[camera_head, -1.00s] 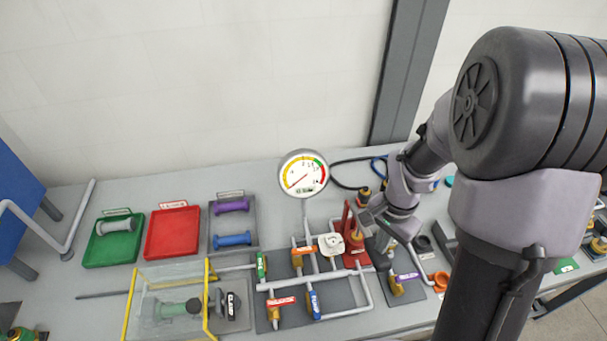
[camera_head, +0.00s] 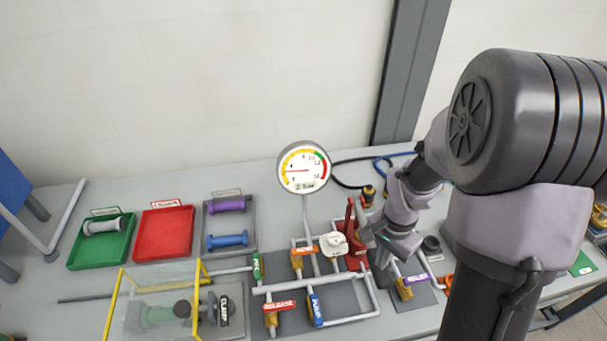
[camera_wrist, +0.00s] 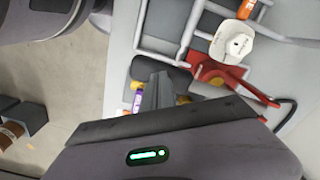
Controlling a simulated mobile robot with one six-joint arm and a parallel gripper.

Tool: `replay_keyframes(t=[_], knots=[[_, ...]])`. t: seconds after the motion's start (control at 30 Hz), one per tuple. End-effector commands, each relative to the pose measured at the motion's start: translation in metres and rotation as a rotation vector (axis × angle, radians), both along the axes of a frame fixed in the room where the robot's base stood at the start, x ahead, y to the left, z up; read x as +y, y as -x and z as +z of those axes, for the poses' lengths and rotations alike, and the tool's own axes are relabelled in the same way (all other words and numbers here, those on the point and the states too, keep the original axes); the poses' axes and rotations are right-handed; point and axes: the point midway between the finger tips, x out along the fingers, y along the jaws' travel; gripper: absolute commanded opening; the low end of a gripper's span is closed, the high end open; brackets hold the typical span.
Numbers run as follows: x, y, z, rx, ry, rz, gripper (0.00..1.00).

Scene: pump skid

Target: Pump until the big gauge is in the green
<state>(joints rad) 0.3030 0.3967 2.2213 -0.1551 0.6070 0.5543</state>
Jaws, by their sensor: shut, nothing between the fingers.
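The big round gauge (camera_head: 304,168) stands upright behind the pipework. Its red needle points left, near the low end of the yellow band; the green band is at its upper right. The red hand pump (camera_head: 354,240) sits at the right of the pipework, its red lever upright in the head view. In the wrist view the pump (camera_wrist: 213,73) shows with red bars running to the lower right. My gripper (camera_wrist: 157,90) is shut and empty, beside the pump and apart from the lever in the wrist view. The arm partly covers that area in the head view.
The release valve (camera_head: 279,304) has a red-orange handle, and a blue-handled valve (camera_head: 315,307) is beside it. A white cap-like part (camera_head: 334,244) sits close to the pump. A purple-handled valve (camera_head: 412,283) stands right of my gripper. Trays and a clear guarded clamp are at left.

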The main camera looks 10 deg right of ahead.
Motion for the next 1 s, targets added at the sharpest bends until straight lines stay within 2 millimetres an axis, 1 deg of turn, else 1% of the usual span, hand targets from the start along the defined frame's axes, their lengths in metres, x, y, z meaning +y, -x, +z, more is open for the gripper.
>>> replay_keyframes(t=[0.03, 0.2, 0.27, 0.37, 0.6, 0.7, 0.77, 1.0], knots=[[0.0, 0.0, -0.006, 0.0, 0.0, 0.0, 0.0], [0.0, 0.0, 0.0, 0.0, 0.0, 0.0, 0.0], [0.0, 0.0, 0.005, -0.001, 0.001, 0.0, 0.0], [-0.001, 0.0, 0.023, -0.002, 0.001, 0.0, 0.0], [-0.001, -0.001, 0.073, -0.002, 0.001, -0.001, 0.0], [-0.001, 0.0, 0.089, 0.0, 0.0, -0.001, 0.0], [-0.001, 0.0, 0.09, 0.0, 0.0, 0.0, 0.0], [-0.001, 0.0, 0.086, 0.0, 0.0, 0.0, 0.0]])
